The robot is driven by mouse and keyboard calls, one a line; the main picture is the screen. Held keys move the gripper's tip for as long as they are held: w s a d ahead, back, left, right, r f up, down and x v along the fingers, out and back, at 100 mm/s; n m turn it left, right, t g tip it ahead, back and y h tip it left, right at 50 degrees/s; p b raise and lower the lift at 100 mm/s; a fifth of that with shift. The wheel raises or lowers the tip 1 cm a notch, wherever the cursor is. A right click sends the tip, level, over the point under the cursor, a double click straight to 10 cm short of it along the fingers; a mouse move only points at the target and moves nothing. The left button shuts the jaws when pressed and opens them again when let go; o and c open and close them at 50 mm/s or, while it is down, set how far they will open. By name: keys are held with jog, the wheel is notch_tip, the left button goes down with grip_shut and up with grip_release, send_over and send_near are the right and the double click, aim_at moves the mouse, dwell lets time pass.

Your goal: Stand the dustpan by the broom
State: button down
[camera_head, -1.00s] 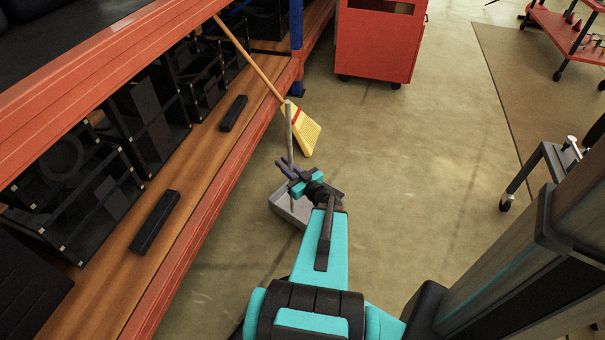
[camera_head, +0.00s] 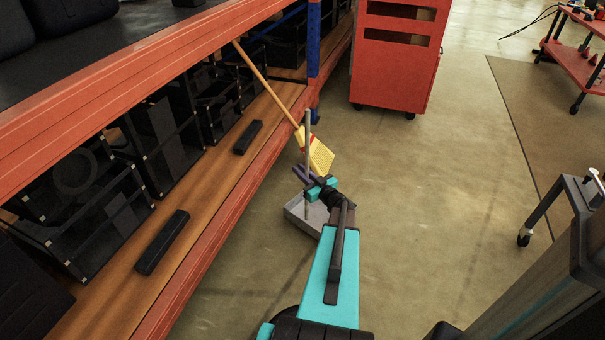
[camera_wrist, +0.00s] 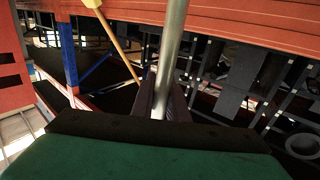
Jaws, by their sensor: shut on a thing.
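The dustpan (camera_head: 296,211) has a grey pan and a long upright grey handle. My gripper (camera_head: 307,176) is shut on that handle, and the handle (camera_wrist: 172,50) also shows between the fingers in the wrist view. The pan hangs low, at or near the floor; I cannot tell whether it touches. The broom (camera_head: 320,154) has yellow bristles and a wooden stick, and leans against the orange shelf just behind the dustpan. Its stick (camera_wrist: 118,45) also shows in the wrist view, left of the handle. My gripper and arm hide part of the pan.
The orange shelf (camera_head: 219,199) with black crates runs along the left. A red cabinet (camera_head: 390,80) stands behind, and a grey cart (camera_head: 545,208) stands at right. The floor (camera_head: 430,190) between them is clear.

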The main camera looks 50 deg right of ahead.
jog(key=shift+w+d+f+b, duration=0.15)
jog(key=shift+w+d, duration=0.2)
jog(key=shift+d, duration=0.3)
jog(key=shift+w+d+r+b, duration=0.15)
jog(key=shift+w+d, duration=0.2)
jog(key=shift+d, duration=0.3)
jog(key=shift+w+d+f+b, duration=0.15)
jog(key=shift+w+d, duration=0.2)
jog(key=shift+d, duration=0.3)
notch_tip(320, 180, down, 3)
jog(key=shift+f+b, duration=0.2)
jog(key=shift+b, duration=0.8)
jog(key=c, duration=1.7)
grip_release()
jog(key=shift+f, duration=0.15)
jog(key=shift+c, duration=0.2)
jog(key=shift+a, duration=0.1)
